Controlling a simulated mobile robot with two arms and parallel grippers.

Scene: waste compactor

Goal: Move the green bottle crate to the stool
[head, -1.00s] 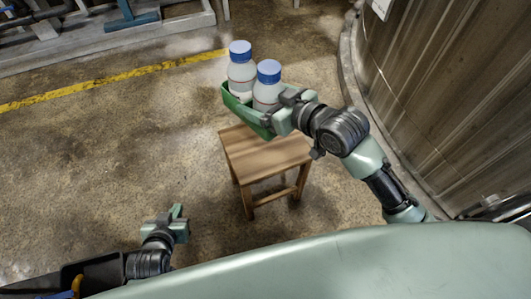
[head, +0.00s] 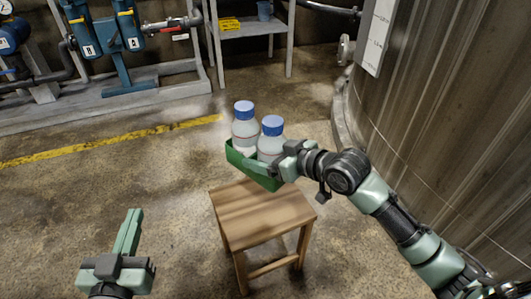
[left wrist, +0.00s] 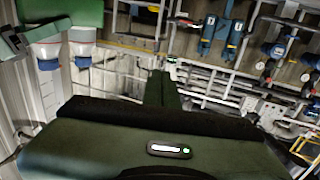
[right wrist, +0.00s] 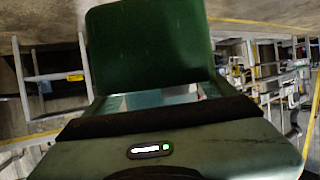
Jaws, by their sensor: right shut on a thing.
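The green bottle crate (head: 262,178) holds white bottles with blue caps (head: 245,130), two of them visible, upright. In the head view it appears over the far part of the wooden stool (head: 262,212); I cannot tell how large the gap below it is. My right gripper (head: 284,168) is shut on the crate's right side. The crate's green wall (right wrist: 150,45) fills the upper middle of the right wrist view. The crate also shows upside down in the left wrist view (left wrist: 75,12). My left gripper (head: 128,232) is shut and empty, left of the stool.
A large ribbed tank (head: 440,110) stands at the right, close to my right arm. A grey shelf (head: 250,28) stands at the back. Blue pump equipment (head: 110,35) is at the back left. The floor left of the stool is clear, with a yellow line (head: 110,142).

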